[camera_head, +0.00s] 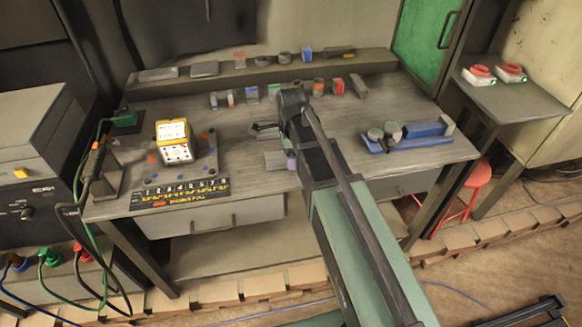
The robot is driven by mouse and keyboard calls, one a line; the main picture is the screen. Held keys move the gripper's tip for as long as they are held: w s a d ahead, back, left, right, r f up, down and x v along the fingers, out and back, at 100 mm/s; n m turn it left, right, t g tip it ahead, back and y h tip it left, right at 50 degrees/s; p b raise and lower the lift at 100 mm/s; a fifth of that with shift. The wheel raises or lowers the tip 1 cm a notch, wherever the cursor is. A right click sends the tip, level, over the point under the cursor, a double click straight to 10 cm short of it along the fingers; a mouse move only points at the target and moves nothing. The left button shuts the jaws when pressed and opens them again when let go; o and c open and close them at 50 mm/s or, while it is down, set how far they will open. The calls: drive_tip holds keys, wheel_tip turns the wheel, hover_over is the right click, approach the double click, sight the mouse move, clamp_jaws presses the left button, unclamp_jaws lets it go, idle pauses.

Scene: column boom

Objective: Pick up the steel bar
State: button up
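My arm reaches from the lower right over the workbench (232,140). My gripper (258,128) points left above the middle of the bench, its two fingers apart with nothing visible between them. A plain grey bar-like piece (276,160) lies on the bench just below the gripper, its right end by my arm and a small purple piece. Another grey bar-like piece (359,86) lies at the back right of the bench. I cannot tell which of these is the steel bar. My arm hides part of the bench's middle.
A yellow-and-white meter (174,142) stands on a plate at the left, behind a numbered black strip (180,194). A blue vise-like fixture (408,136) stands at the right. Several small parts line the back and the raised shelf (265,68). The bench's left middle is clear.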

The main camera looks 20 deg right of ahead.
drive_tip(key=shift+f, duration=0.8)
drive_tip(key=shift+r, duration=0.25)
drive_tip(key=c, duration=1.3)
drive_tip(key=shift+c, duration=0.2)
wheel_tip(320, 180, up, 20)
drive_tip(key=p, duration=2)
